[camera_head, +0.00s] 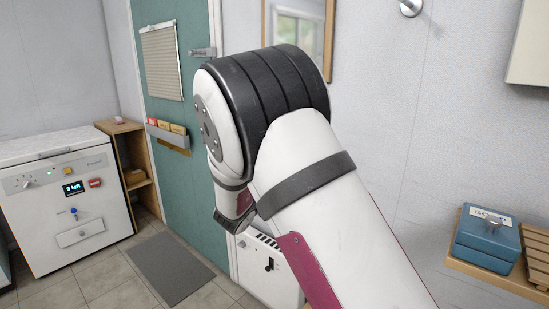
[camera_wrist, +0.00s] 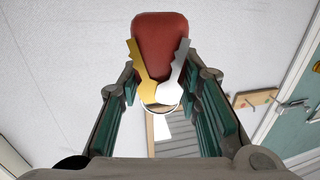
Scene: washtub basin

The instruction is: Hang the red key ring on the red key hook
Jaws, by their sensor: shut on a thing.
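The red key ring (camera_wrist: 160,38) shows at the top middle of the wrist view. It has a red tag, a gold key (camera_wrist: 138,78), a silver key (camera_wrist: 176,78) and a thin metal ring below. My gripper (camera_wrist: 160,88) has its green-padded fingers on either side of the keys and is shut on the key ring. The exact contact is hard to see. In the head view my arm hides the gripper and keys. A wooden strip (camera_wrist: 258,97) with small fittings is on the wall at the right of the wrist view; I cannot tell whether it bears the red hook.
In the head view, a teal door (camera_head: 185,190) with a holder (camera_head: 167,137) stands left of my arm. A white washing machine (camera_head: 65,200) is at far left. A blue box (camera_head: 487,238) sits on a wooden shelf at right. A mat (camera_head: 170,268) lies on the floor.

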